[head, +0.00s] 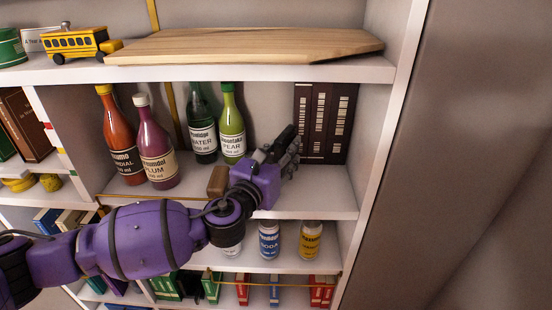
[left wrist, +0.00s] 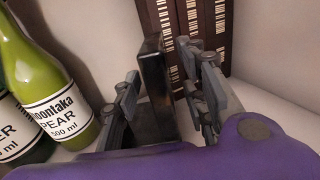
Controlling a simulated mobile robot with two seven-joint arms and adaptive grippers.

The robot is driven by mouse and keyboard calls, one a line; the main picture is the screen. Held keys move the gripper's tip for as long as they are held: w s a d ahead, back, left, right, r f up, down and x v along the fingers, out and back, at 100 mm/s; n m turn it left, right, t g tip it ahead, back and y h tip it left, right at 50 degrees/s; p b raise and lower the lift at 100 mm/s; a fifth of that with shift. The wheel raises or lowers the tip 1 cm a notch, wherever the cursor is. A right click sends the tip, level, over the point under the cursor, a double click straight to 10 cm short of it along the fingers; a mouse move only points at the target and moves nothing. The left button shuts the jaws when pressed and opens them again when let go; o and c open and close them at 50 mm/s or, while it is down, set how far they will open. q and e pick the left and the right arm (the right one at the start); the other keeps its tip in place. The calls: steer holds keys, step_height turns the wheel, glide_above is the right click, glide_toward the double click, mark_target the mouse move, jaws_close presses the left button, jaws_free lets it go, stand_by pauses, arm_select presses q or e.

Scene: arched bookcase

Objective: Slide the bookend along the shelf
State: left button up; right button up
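A black upright plate, which looks like the bookend (left wrist: 154,75), stands between the two fingers of my left gripper (left wrist: 162,85) in the left wrist view. My left gripper (head: 284,148) reaches into the right end of the middle shelf (head: 325,200) in the head view. Its grey fingers are apart, one on each side of the plate. A gap shows between the plate and the right finger; contact on the left side is unclear. The plate's lower part is hidden by the gripper. My right gripper is not in view.
Dark brown panels with pale bars (head: 322,122) stand behind the gripper, by the right wall. A green pear bottle (head: 232,125) and several other bottles stand to the left. A brown block (head: 217,181) sits near the shelf's front. A wooden board (head: 245,46) lies on the shelf above.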

arm_select(q)
steer(key=shift+w, duration=0.1)
jaws_close()
stand_by(0.5)
